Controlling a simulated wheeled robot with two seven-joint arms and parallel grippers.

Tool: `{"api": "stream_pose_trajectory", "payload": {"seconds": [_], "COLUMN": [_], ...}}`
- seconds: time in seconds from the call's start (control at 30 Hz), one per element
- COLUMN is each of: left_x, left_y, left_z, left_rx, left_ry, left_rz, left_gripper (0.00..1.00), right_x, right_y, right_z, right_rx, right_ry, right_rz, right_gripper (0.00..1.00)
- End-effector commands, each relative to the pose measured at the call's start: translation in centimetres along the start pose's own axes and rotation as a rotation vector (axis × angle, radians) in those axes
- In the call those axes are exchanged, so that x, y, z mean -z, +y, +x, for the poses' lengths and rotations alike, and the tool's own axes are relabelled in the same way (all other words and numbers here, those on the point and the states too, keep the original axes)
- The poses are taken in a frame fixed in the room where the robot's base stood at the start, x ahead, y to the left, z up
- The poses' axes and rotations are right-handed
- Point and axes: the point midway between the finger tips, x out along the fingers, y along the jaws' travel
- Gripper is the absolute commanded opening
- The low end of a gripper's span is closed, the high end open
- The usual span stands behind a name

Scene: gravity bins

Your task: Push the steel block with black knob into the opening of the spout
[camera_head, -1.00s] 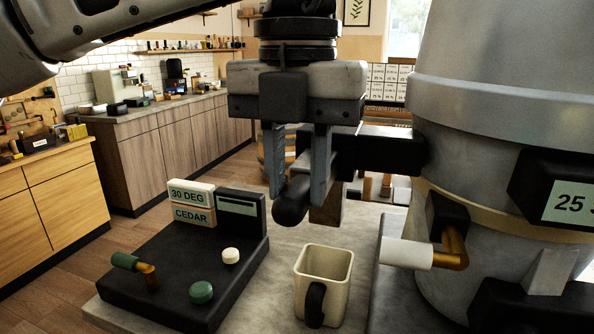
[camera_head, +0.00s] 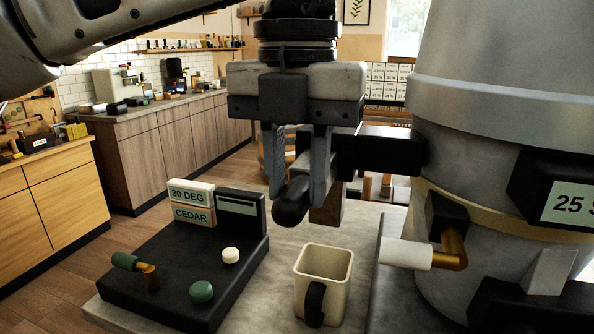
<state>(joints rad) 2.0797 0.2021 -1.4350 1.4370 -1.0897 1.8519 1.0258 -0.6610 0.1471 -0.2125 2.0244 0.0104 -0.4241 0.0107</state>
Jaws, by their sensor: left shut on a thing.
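My left gripper (camera_head: 299,185) hangs in the upper middle, its two grey fingers pointing down and closed on a rounded black knob (camera_head: 290,207). The steel block behind the knob is mostly hidden by the fingers, so I cannot tell how far it sits in the opening. A brownish, angular piece (camera_head: 328,209), apparently part of the spout, shows just right of and behind the right finger. A black arm (camera_head: 385,152) runs from there to the big grey hopper at the right. My right gripper is out of view.
A cream square mug (camera_head: 322,275) stands on the counter below the gripper. A black panel (camera_head: 170,285) with green and cream knobs is at lower left. The grey hopper (camera_head: 470,150) with a white-handled lever (camera_head: 405,253) fills the right side.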

Motion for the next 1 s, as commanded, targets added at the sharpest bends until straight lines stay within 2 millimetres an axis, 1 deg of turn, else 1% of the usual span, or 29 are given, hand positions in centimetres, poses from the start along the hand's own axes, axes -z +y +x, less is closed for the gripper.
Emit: {"api": "stream_pose_trajectory", "payload": {"seconds": [0.27, 1.0], "left_x": [-0.1, -2.0], "left_y": [0.0, 0.0], "left_z": [-0.1, -0.1], "left_rx": [0.001, 0.001], "left_ry": [0.000, 0.001], "left_rz": [-0.001, -0.001], "left_gripper": [0.00, 0.00], "right_x": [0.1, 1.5], "right_y": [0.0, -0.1], "right_z": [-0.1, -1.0], "right_rx": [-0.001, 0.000], "right_ry": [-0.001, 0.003], "right_rz": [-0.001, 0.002], "right_gripper": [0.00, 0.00]}}
